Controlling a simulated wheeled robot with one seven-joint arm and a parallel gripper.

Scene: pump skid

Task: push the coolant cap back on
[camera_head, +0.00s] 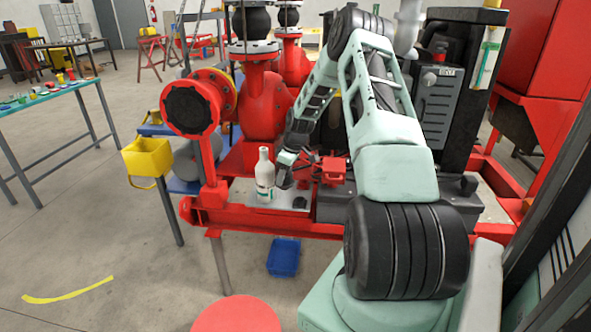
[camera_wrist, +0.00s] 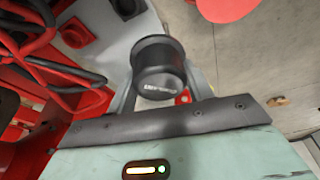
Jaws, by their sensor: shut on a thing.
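The black, cup-shaped coolant cap (camera_wrist: 158,72) is between the fingers of my gripper (camera_wrist: 160,90) in the wrist view. Light lettering shows on its side. My gripper is shut on it. In the head view my gripper (camera_head: 286,168) is low over the grey plate (camera_head: 238,190) of the red skid, just right of a white bottle (camera_head: 264,178).
Red looped hoses or handles (camera_wrist: 55,75) are close on the left in the wrist view. The red pump (camera_head: 262,105) stands behind the plate. A red box-like part (camera_head: 333,170) is right of my gripper. A blue bin (camera_head: 284,257) sits below.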

